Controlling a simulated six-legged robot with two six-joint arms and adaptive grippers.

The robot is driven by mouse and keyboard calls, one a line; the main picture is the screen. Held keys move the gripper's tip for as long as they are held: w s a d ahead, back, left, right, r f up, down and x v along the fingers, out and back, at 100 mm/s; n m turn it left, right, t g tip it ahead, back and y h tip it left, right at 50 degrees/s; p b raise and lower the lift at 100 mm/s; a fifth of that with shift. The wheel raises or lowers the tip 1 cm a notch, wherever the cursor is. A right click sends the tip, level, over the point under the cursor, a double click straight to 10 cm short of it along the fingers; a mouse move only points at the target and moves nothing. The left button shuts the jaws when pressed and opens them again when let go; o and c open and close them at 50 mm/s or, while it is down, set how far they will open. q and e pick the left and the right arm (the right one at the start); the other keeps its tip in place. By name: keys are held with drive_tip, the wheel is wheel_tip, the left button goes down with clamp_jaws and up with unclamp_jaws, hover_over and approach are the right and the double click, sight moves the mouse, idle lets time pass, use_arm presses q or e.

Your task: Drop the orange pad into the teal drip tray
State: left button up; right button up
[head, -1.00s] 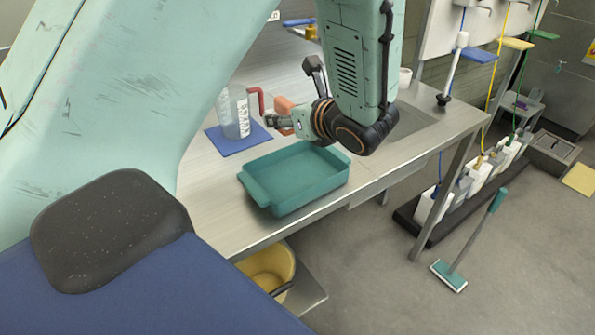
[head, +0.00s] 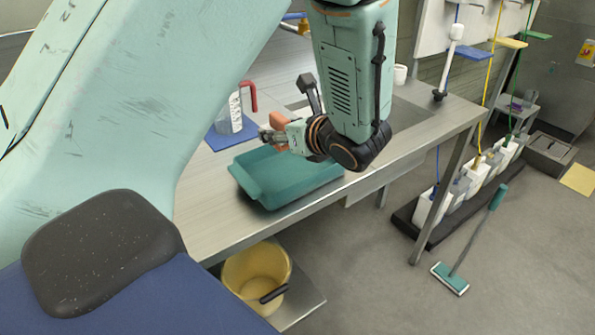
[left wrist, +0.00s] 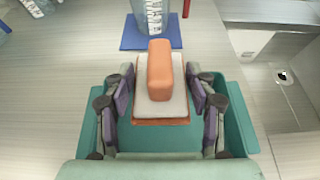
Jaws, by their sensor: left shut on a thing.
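The orange pad (left wrist: 160,70) has a block handle on top of a pale layer with an orange base. My left gripper (left wrist: 160,103) is shut on it, with a finger at each side of the pale layer. In the head view the left gripper (head: 272,136) holds the pad (head: 279,119) above the back part of the teal drip tray (head: 285,185). The tray also shows under the gripper in the left wrist view (left wrist: 240,125). The fingers and pad hide part of the tray's inside. My right gripper is not in view.
A clear measuring jug (head: 229,115) with a red handle stands on a blue mat (head: 216,141) behind the tray. A sink (head: 412,122) lies to the right. A yellow bucket (head: 245,268) stands below the bench edge.

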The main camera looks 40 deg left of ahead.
use_arm(q)
drive_tip(key=o, duration=1.1)
drive_tip(key=shift+s+d+r, duration=0.1)
drive_tip(key=shift+d+r, duration=0.05)
drive_tip(key=shift+o, duration=0.7)
wheel_tip(320, 180, up, 10)
drive_tip(key=shift+f, duration=0.1)
drive_tip(key=shift+a, duration=0.2)
